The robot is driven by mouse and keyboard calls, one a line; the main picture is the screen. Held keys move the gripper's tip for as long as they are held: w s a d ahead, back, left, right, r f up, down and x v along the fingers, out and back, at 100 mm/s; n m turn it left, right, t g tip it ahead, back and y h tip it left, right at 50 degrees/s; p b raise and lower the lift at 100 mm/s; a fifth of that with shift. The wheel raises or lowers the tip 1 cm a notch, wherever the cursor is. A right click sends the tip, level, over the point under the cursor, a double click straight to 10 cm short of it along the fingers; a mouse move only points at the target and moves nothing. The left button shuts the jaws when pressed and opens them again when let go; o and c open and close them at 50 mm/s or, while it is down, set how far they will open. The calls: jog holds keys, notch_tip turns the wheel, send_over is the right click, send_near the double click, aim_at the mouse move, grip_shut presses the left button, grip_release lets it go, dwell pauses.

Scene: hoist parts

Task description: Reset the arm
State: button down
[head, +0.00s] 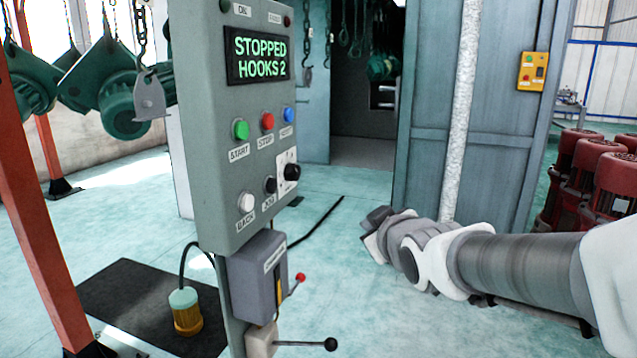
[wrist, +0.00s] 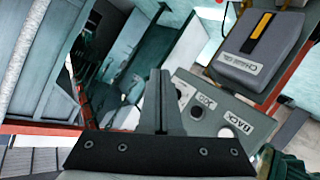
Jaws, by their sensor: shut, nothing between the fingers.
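My arm reaches in from the right in the head view, with my gripper (head: 374,222) right of the grey control panel (head: 218,130) and apart from it in the picture. In the wrist view my gripper (wrist: 161,75) has its two fingers together, shut and empty. The panel screen (head: 258,57) reads "STOPPED HOOKS 2". Below it are a green START button (head: 240,130), a red STOP button (head: 267,121), a blue button (head: 288,115), a white BACK button (head: 246,202) and a black knob (head: 291,172). The wrist view shows the panel tilted behind the fingers, with the BACK button (wrist: 225,133).
A grey box (head: 258,275) and a black-knobbed lever (head: 330,344) sit under the panel. Green hoists (head: 125,92) hang at left by a red post (head: 30,170). Red motors (head: 610,180) stand at right. A blue-grey door (head: 430,170) is behind my arm. Open floor lies between.

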jog(key=s+d+f+m+g+h, duration=0.1)
jog(key=s+d+f+m+g, duration=0.15)
jog(key=s, duration=0.55)
jog(key=s+d+f+m+g, duration=0.1)
jog(key=s+f+m+g, duration=0.2)
jog(key=s, duration=0.5)
jog(key=s+d+f+m+g+h, duration=0.1)
jog(key=s+d+f+m+g, duration=0.15)
jog(key=s, duration=0.55)
notch_tip(320, 180, up, 17)
jog(key=p, duration=1.7)
jog(key=shift+s+a, duration=0.35)
jog(key=shift+s, duration=0.05)
jog(key=shift+a, duration=0.2)
